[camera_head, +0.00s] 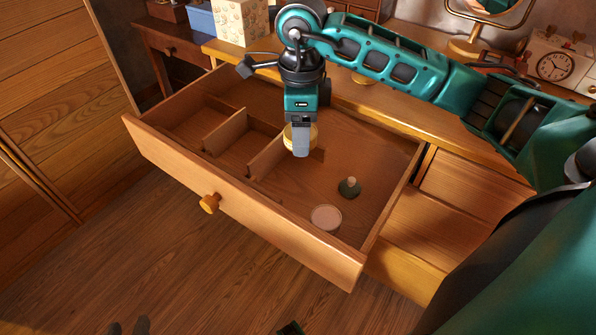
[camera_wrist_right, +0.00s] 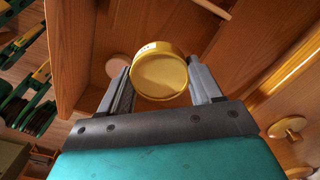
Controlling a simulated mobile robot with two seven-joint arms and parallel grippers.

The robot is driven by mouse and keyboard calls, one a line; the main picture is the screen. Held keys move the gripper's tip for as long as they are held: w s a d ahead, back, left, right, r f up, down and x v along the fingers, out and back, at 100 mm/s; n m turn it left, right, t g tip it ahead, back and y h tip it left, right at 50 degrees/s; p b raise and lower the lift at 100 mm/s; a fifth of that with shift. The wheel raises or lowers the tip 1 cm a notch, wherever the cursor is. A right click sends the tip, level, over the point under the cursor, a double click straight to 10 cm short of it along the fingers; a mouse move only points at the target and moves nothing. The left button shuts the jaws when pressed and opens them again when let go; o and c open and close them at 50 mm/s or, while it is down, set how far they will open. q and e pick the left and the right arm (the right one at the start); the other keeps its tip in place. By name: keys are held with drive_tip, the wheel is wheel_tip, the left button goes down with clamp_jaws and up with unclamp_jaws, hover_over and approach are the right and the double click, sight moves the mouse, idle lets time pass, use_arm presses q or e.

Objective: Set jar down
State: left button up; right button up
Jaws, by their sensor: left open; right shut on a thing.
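A round jar with a gold-yellow lid (camera_head: 314,136) is held above the open drawer's interior, near the end of a divider. My right gripper (camera_head: 301,140) points down and is shut on the jar, hiding part of it. In the right wrist view, the jar (camera_wrist_right: 160,75) sits between the two fingers. Whether the jar's underside touches the drawer floor cannot be told. The wooden drawer (camera_head: 250,214) is pulled out. My left gripper (camera_head: 128,327) shows only as dark fingertips, spread apart, at the bottom edge, away from the jar.
A pale pink round item (camera_head: 326,218) and a dark green stoppered bottle (camera_head: 349,187) stand in the drawer's right section. Wooden dividers (camera_head: 225,132) split the left section. A clock (camera_head: 553,66), a mirror and a patterned box (camera_head: 240,20) stand behind. Drawer floor between bottle and dividers is clear.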

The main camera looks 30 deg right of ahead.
sight(300, 184)
wheel_tip(300, 184, down, 12)
drive_tip(key=shift+f+b, duration=0.1)
drive_tip(key=shift+b, duration=1.1)
drive_tip(key=shift+f, duration=0.1)
drive_tip(key=shift+f, duration=0.15)
drive_tip(key=o, duration=1.2)
